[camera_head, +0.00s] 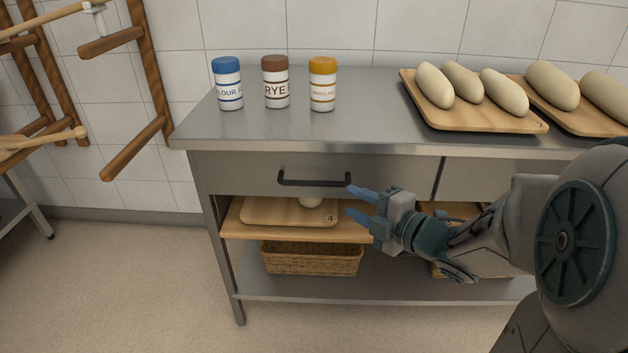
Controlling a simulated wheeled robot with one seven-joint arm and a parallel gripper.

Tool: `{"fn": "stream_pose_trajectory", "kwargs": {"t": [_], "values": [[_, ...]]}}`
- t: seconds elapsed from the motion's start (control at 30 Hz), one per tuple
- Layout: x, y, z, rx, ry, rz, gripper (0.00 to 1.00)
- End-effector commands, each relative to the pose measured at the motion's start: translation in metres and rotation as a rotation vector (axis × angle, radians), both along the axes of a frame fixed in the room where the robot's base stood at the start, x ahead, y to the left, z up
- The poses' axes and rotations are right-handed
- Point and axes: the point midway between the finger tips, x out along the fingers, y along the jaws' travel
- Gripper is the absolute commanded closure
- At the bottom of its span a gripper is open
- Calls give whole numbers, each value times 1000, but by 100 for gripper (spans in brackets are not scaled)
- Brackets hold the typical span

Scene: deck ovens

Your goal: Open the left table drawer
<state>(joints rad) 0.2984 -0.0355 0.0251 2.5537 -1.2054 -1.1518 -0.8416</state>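The left table drawer (235,172) is a grey metal front under the steel tabletop, and it looks closed. Its dark bar handle (314,182) runs level across the middle of the front. My gripper (350,203) is open, with two blue-grey fingers pointing left. The fingertips are just right of and slightly below the handle's right end in the picture. Nothing shows between the fingers. I cannot tell how far they are from the drawer front in depth.
Three jars with blue (227,85), brown (275,83) and yellow (322,85) lids stand on the tabletop. Wooden boards (480,123) with loaves lie at right. A shelf board (255,213) and wicker basket (312,261) sit below the drawer. Open floor (120,280) lies at left.

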Motion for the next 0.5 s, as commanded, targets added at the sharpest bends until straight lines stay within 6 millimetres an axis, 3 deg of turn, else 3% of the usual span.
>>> {"fn": "stream_pose_trajectory", "kwargs": {"t": [0.5], "values": [[31, 31, -2, 2, 7, 0, 66]]}}
